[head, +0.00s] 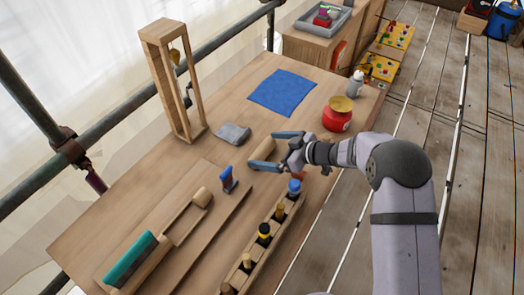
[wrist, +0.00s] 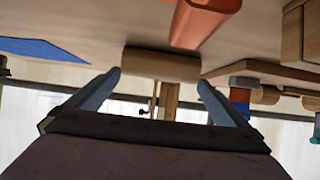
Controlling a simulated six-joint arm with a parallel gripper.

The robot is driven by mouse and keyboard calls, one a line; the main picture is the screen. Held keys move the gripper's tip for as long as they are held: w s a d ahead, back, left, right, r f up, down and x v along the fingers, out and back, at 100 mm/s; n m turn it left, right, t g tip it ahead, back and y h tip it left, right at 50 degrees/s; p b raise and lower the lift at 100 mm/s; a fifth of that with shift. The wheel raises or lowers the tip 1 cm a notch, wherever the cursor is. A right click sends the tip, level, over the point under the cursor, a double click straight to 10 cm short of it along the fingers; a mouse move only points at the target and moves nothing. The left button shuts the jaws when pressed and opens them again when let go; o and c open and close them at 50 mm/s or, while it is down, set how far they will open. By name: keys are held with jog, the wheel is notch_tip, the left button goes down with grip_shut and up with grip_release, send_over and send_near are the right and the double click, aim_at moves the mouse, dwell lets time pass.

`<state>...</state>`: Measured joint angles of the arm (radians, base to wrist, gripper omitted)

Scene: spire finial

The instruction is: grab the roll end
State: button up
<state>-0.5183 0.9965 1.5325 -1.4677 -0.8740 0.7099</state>
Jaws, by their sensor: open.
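A short pale wooden cylinder (head: 262,149), which looks like the roll end, lies on the table. In the wrist view the cylinder (wrist: 160,64) lies crosswise, its ends close to the two fingertips. My gripper (head: 274,150) is open, with one finger on either side of the cylinder. In the wrist view the gripper (wrist: 160,80) shows nothing clamped. I cannot tell whether the fingertips touch the cylinder.
A wooden rack (head: 250,262) holds several tools in front. A wooden frame (head: 160,75) stands at back left. A blue cloth (head: 283,92), grey cloth (head: 233,133) and red pot (head: 337,116) lie beyond. An orange trough-like piece (wrist: 205,18) appears near the cylinder.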

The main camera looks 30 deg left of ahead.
aim_at(262, 148)
jog(key=shift+p+x, duration=0.3)
jog(key=shift+x, duration=1.2)
jog(key=shift+c, duration=0.6)
jog(key=c, duration=0.6)
jog(key=shift+r, duration=0.1)
jog(key=shift+c, duration=0.2)
notch_tip(262, 148, up, 10)
jog(key=shift+b, duration=0.6)
